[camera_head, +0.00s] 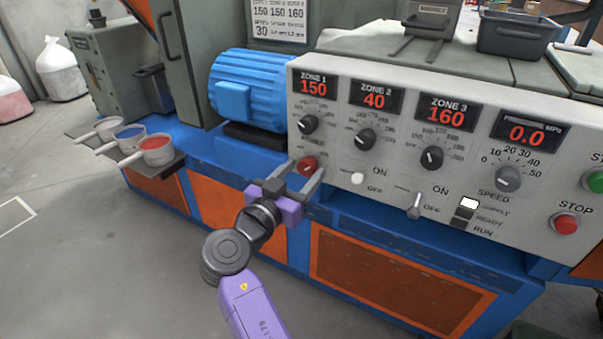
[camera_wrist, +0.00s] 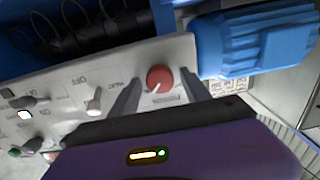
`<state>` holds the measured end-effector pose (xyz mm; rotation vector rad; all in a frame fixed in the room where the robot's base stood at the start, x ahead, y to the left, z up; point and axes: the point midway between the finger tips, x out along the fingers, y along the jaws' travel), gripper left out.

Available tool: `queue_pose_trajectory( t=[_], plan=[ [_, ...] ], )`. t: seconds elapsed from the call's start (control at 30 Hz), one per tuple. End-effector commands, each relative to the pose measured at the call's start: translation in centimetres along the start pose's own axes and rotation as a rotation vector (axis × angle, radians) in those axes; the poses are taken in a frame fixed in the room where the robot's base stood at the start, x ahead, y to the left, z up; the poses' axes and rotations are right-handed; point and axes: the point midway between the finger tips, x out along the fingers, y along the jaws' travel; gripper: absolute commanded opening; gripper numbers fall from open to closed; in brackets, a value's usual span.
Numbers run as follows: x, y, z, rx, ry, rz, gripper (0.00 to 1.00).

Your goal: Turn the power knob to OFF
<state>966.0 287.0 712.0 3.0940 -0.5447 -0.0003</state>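The red round power knob (camera_head: 308,165) sits on the white control panel (camera_head: 330,135), low at its left end, under the ZONE 1 display. In the wrist view the red knob (camera_wrist: 160,77) shows a pale pointer mark toward the lower left. My gripper (camera_head: 302,168) is in front of the knob with its fingers spread. In the wrist view my gripper (camera_wrist: 162,78) is open, one finger on each side of the knob, with visible gaps. I cannot tell whether the fingertips reach the panel. The lettering around the knob is too small to read.
A black zone knob (camera_head: 308,124) is just above, and a white switch (camera_head: 358,179) is to the right with ON and OFF labels. A blue ribbed motor (camera_head: 250,88) stands left of the panel. Cups (camera_head: 157,150) sit on a ledge further left.

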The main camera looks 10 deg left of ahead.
Motion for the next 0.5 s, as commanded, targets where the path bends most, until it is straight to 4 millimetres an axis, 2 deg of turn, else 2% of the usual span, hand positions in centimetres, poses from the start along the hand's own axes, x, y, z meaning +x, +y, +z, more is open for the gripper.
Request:
queue_pose_trajectory(
  t=[0.03,0.2,0.27,0.5],
  plan=[
    [-0.01,0.0,0.01,0.0,0.0,0.0,0.43],
    [-0.03,0.0,0.01,0.0,0.0,0.0,0.1],
    [-0.03,0.0,0.01,0.0,0.0,0.0,0.0],
    [-0.05,0.0,-0.01,-0.019,0.0,0.0,0.0]
  ],
)
